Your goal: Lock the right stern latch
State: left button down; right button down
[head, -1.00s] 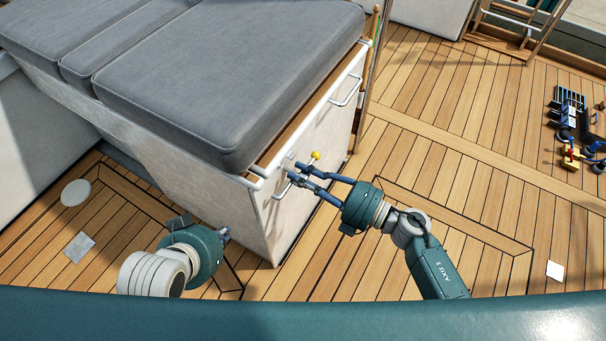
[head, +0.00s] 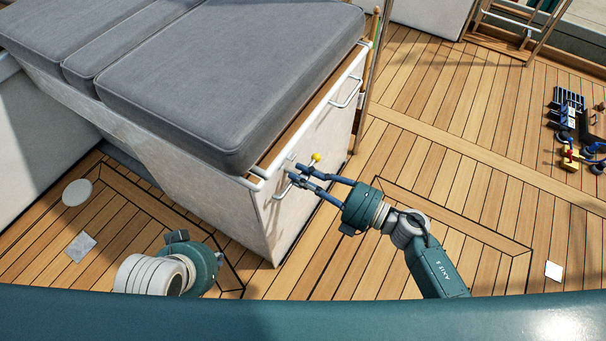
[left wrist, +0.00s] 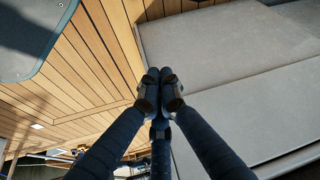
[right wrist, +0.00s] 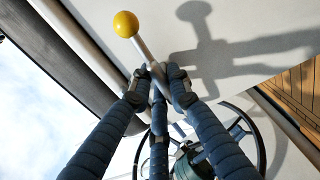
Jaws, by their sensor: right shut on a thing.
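The latch (head: 315,158) is a thin metal lever with a yellow ball knob, on the pale end face of the cushioned stern locker (head: 320,135). In the right wrist view the yellow knob (right wrist: 126,24) stands clear above the fingertips. My right gripper (head: 296,178) is shut on the lever's rod (right wrist: 144,48) below the knob. The rod is tilted, and its lower part is hidden by the fingers. My left gripper (left wrist: 160,78) has its fingertips together with nothing visible between them. Its fingers are not visible in the head view, where only its wrist shows at lower left.
Grey cushions (head: 230,85) cover the locker. A metal grab handle (head: 347,92) sits further along the end face, near an upright pole (head: 374,70). A wheeled blue and yellow item (head: 570,130) stands far right. The teak deck (head: 450,150) between is largely clear.

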jog(key=shift+d, duration=0.1)
jog(key=shift+m+p, duration=0.4)
jog(key=shift+w+m+p, duration=0.1)
jog(key=shift+m+p, duration=0.65)
jog(key=shift+m, duration=0.05)
jog(key=m+p, duration=0.3)
jog(key=m, duration=0.2)
jog(key=shift+w+d, duration=0.1)
jog(key=shift+d, duration=0.05)
jog(key=m+p, duration=0.1)
jog(key=m, duration=0.1)
jog(key=m+p, duration=0.1)
jog(key=m, duration=0.1)
jog(key=m+p, duration=0.1)
jog(key=m, duration=0.1)
jog(key=shift+f, duration=0.25)
pick_arm(q)
jog(key=s+f+g, duration=0.1)
jog(key=s+f, duration=0.2)
jog(key=f, duration=0.7)
jog(key=s+f+g, duration=0.1)
jog(key=s+f, duration=0.2)
jog(key=f, duration=0.8)
jog(key=shift+s+a+f+g+p, duration=0.2)
jog(key=shift+a+g+p, duration=0.1)
jog(key=shift+a+p, duration=0.15)
pick_arm(e)
jog(key=shift+f+m, duration=0.15)
jog(key=shift+m, duration=1.85)
